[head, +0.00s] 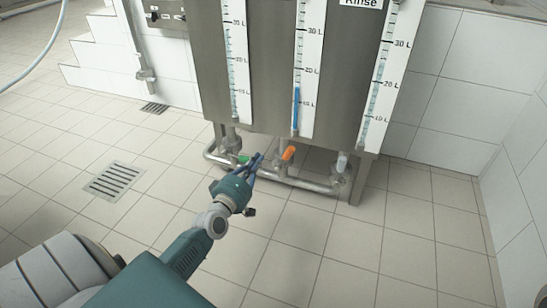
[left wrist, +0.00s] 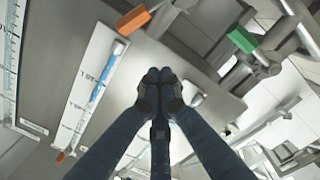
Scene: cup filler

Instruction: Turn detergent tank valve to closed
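A steel tank (head: 268,70) has a row of valves on the pipe beneath it. A green valve handle (head: 243,159) is at the left, an orange valve handle (head: 288,153) in the middle and a pale valve (head: 342,162) at the right. No label in view reads as detergent. My left gripper (head: 252,166) is low in front of the pipe, between the green and orange handles. In the left wrist view its fingertips (left wrist: 160,76) are together with nothing visible between them. The orange handle (left wrist: 134,20) and green handle (left wrist: 242,39) appear beyond them, apart. My right gripper is out of view.
A steel pipe (head: 305,184) and tank leg (head: 361,183) stand close to the gripper. Level gauges (head: 310,55) line the tank front, and a sign reads "Rinse" (head: 362,2). A tiled wall (head: 445,85) is at right. The tiled floor in front is clear, with a drain (head: 114,181).

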